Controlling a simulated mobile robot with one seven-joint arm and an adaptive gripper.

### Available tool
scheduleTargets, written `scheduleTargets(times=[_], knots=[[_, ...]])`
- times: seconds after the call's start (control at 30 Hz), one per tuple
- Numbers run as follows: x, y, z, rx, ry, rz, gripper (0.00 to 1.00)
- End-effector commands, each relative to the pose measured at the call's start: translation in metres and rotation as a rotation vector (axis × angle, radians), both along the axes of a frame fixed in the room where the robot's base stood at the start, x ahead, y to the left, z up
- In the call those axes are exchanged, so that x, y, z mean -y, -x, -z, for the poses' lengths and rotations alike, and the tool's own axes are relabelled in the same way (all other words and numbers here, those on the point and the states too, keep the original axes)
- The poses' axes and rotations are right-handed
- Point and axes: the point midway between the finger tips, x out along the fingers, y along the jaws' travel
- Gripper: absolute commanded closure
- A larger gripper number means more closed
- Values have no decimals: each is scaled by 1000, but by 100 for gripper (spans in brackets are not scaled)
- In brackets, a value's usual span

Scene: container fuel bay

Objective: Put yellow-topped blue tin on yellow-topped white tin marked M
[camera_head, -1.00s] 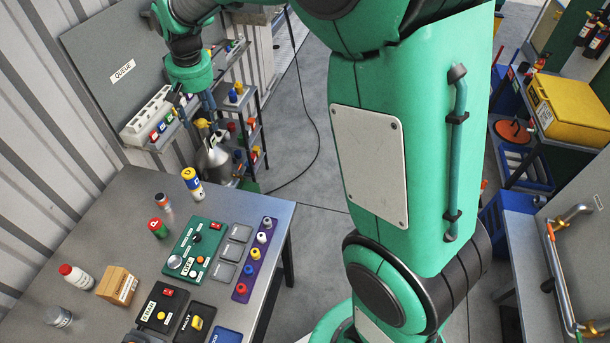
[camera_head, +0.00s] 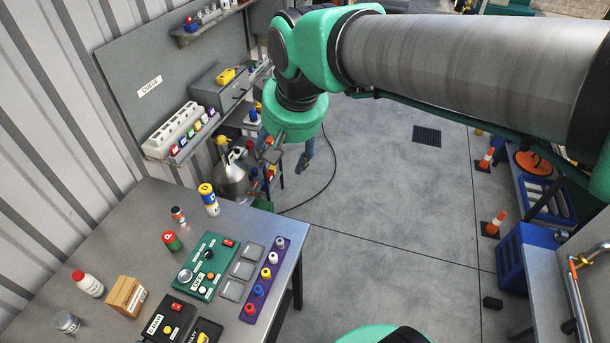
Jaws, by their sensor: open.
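A yellow-topped blue tin (camera_head: 207,192) stands upright near the table's far edge. Directly beneath it is a white tin (camera_head: 213,210), so the two look stacked as one column. The white tin's own top is covered by the blue one, and I cannot read an M on it. My gripper (camera_head: 287,157) is open and empty, fingers pointing down. In the picture it is right of and above the stack, beyond the table's far edge and clear of both tins.
A small red-topped tin (camera_head: 178,214) and a green tin with a red top (camera_head: 171,241) stand beside the stack. A green control panel (camera_head: 206,266) and a purple peg strip (camera_head: 264,280) lie nearer. A metal funnel-like can (camera_head: 232,178) is behind the table. Open floor lies right.

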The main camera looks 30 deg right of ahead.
Motion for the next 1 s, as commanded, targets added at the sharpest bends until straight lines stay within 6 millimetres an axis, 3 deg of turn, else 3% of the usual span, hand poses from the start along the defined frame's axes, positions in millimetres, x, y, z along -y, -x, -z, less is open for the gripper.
scheduleTargets(times=[0.3, 0.5, 0.7, 1.0], knots=[[15, 79, 9, 66, 10, 3, 42], [20, 114, 20, 96, 16, 5, 42], [22, 128, 26, 108, 19, 5, 42], [22, 130, 27, 109, 19, 5, 42]])
